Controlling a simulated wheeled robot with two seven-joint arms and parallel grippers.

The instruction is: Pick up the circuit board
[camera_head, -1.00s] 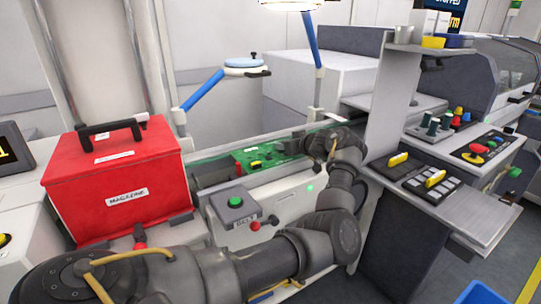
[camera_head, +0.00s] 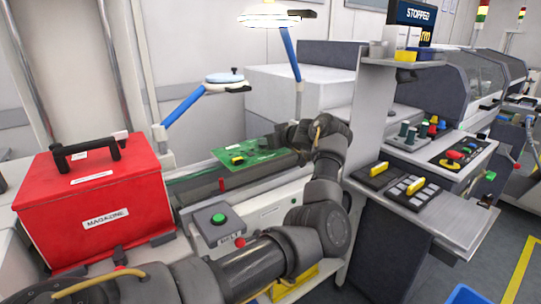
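The green circuit board (camera_head: 243,160), with a yellow part and several small parts on it, is at the middle of the view. It appears raised a little above the belt conveyor (camera_head: 208,188) and slightly tilted. My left gripper (camera_head: 284,136) is at the board's right end and appears shut on that edge; its fingertips are mostly hidden by the wrist. My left arm comes in from the lower left and bends up to the board. My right gripper is not in view.
A red magazine box (camera_head: 98,212) with a black handle stands at left. A grey box with a green button (camera_head: 218,219) sits in front of the conveyor. Blue-armed lamps (camera_head: 225,79) rise behind. A machine with a control panel (camera_head: 455,152) and a shelf (camera_head: 440,218) stand at right.

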